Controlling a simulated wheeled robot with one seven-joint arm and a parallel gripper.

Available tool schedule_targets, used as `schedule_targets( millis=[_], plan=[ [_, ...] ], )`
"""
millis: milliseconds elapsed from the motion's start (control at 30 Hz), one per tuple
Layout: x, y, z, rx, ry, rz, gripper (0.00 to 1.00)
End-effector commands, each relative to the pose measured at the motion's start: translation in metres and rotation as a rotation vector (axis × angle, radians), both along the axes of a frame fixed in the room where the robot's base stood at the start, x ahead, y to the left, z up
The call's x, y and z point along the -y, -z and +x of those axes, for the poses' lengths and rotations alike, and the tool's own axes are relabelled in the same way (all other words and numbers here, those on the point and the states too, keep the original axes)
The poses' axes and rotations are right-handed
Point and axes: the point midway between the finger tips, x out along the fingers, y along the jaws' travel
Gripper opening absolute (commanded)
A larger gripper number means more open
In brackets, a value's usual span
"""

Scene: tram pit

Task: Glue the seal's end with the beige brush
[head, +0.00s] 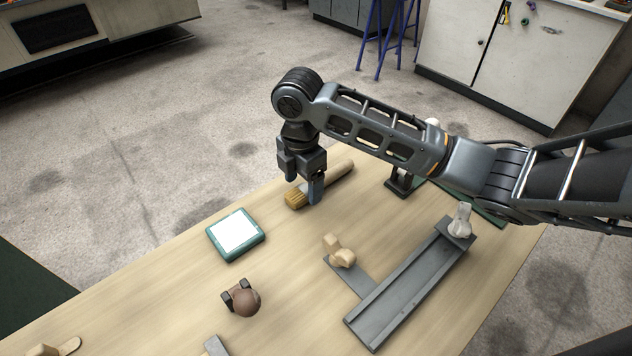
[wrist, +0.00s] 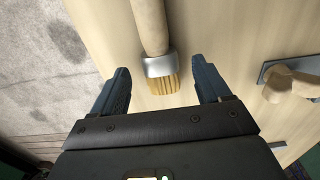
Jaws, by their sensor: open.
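The beige brush lies on the wooden table near its far edge, with its bristles (head: 295,200) toward the left and its pale handle (head: 342,175) toward the back right. My gripper (head: 304,193) is over the brush, pointing down and open. In the wrist view the brush's metal collar and bristles (wrist: 165,82) lie between the two open fingers of my gripper (wrist: 163,85), apart from both. A grey channel-shaped rail (head: 405,290) lies on the right of the table, with a whitish lumpy piece (head: 460,220) at its far end. I cannot tell which thing is the seal.
A teal-rimmed pad with a white top (head: 237,234) lies left of the brush. A beige knob on a grey plate (head: 340,252) and a brown ball in a black holder (head: 242,299) stand nearer. A black stand (head: 402,182) is right of the brush. Bare table lies between them.

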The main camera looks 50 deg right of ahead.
Motion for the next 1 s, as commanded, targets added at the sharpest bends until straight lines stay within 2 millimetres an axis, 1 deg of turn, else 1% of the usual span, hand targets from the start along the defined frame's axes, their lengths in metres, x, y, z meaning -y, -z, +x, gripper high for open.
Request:
schedule_targets(
  millis=[100,333,900,1000],
  plan=[
    [0.0001,0.0083,-0.0002,-0.001,0.000,0.000,0.77],
    [-0.0001,0.0094,-0.0001,0.000,-0.001,0.000,0.77],
    [0.0000,0.0091,-0.0001,0.000,0.000,0.000,0.22],
    [0.0001,0.0089,0.0000,0.000,0.000,0.000,0.14]
  ],
)
